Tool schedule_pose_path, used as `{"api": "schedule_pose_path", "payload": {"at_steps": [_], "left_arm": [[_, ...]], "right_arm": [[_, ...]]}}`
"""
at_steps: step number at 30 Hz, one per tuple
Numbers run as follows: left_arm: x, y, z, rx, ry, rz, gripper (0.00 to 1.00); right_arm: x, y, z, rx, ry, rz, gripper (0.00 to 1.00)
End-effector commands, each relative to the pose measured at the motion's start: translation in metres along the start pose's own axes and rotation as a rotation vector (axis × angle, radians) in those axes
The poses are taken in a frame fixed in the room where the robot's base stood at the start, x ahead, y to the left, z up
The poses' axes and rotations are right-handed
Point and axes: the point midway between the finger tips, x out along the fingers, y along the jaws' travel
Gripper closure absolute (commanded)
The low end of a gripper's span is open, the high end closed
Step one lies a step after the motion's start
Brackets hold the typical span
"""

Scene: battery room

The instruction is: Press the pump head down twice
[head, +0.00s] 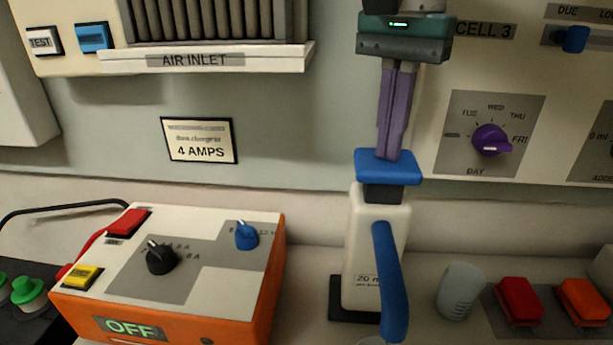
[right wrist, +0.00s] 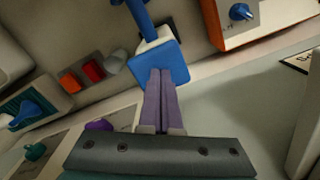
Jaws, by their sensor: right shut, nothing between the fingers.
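The pump bottle (head: 395,222) is white and stands upright on the counter, on a black base. Its blue pump head (head: 389,167) is a flat square pad, with a long blue spout (head: 388,280) reaching down toward the camera. My right gripper (head: 387,158) is above the bottle, pointing down, its purple fingers together and empty. The fingertips are at the top of the pump head and appear to touch it. My left gripper is not in view.
An orange charger box (head: 180,265) with knobs stands left of the bottle. A grey rounded knob (head: 460,290), a red button (head: 519,300) and an orange button (head: 583,300) are at right. A wall panel with a purple day dial (head: 491,140) is behind at right.

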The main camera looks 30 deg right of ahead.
Motion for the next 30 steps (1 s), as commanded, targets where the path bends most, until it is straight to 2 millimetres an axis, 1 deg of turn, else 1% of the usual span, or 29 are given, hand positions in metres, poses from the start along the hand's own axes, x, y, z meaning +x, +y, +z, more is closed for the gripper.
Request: {"api": "schedule_pose_path", "payload": {"at_steps": [1, 21, 30], "left_arm": [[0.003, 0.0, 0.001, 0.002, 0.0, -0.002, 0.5], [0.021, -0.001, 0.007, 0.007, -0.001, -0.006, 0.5], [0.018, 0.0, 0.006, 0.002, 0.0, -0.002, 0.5]], "right_arm": [[0.004, 0.0, 0.0, 0.001, 0.001, 0.001, 1.0], [0.028, 0.001, -0.001, 0.001, 0.001, 0.002, 1.0], [0.023, 0.0, -0.001, 0.001, 0.002, 0.001, 1.0]]}}
